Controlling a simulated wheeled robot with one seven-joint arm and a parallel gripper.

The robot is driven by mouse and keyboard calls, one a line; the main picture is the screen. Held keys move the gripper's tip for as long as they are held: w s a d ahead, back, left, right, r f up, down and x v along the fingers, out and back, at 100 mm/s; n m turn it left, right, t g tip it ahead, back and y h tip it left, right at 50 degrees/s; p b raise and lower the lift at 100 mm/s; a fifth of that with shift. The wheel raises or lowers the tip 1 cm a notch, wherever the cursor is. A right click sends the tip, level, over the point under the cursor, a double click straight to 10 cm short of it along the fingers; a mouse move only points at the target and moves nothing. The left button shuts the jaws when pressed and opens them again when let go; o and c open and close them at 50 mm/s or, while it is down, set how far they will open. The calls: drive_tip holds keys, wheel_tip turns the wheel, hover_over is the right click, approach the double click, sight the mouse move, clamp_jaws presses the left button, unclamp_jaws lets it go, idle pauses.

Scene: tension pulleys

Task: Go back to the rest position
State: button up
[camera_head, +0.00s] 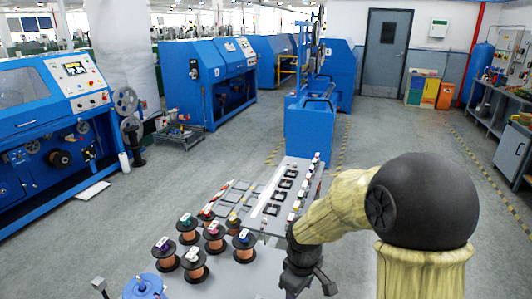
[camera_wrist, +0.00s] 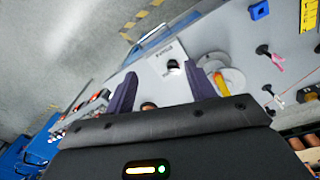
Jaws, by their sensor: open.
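My arm reaches from the right of the head view down to the near right edge of the work table (camera_head: 232,275). My gripper (camera_head: 308,284) hangs there, and its fingertips are hard to make out in that view. In the wrist view my gripper (camera_wrist: 163,88) shows two dark fingers spread apart with a clear gap. A white sheet with dark print (camera_wrist: 160,62) lies beyond and between them. A small round part shows low between the fingers, partly hidden by the gripper body; I cannot tell whether it touches anything.
Several copper wire spools (camera_head: 213,236) stand on the table's left. Black square frames (camera_head: 279,190) line a grey board behind. Blue machines (camera_head: 208,77) stand behind; the floor right of the table looks clear.

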drive_tip(key=s+d+r+m+t, duration=0.1)
drive_tip(key=s+d+r+m, duration=0.2)
drive_tip(key=s+d+m, duration=0.3)
drive_tip(key=s+m, duration=0.3)
drive_tip(key=shift+s+d+m+t, duration=0.3)
drive_tip(key=shift+s+d, duration=0.1)
drive_tip(key=shift+d, duration=0.15)
